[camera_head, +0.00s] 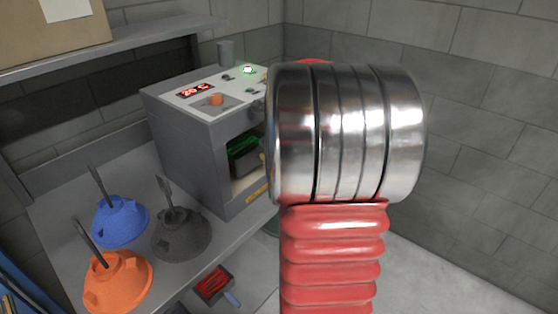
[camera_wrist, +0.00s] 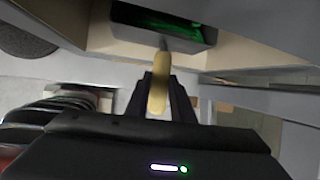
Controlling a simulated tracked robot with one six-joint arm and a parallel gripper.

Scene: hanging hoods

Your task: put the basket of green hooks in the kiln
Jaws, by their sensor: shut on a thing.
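The grey kiln (camera_head: 205,140) stands on the bench with its chamber open at the front. The dark basket (camera_head: 246,163) is inside the chamber opening, with green hooks (camera_head: 241,143) in it. In the wrist view the basket (camera_wrist: 140,35) sits at the top with green hooks (camera_wrist: 168,21) showing. Its yellow handle (camera_wrist: 158,88) points out towards me. My gripper (camera_wrist: 158,95) is shut on this handle, one dark finger on each side. In the head view my arm hides the gripper and the opening's right part. I cannot tell whether the basket touches the chamber floor.
Blue (camera_head: 120,221), orange (camera_head: 117,281) and dark grey (camera_head: 181,235) hoods stand on the bench left of the kiln. A basket of red hooks (camera_head: 214,285) with a blue handle lies lower, in front. A shelf (camera_head: 130,42) with a cardboard box (camera_head: 45,30) is above left.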

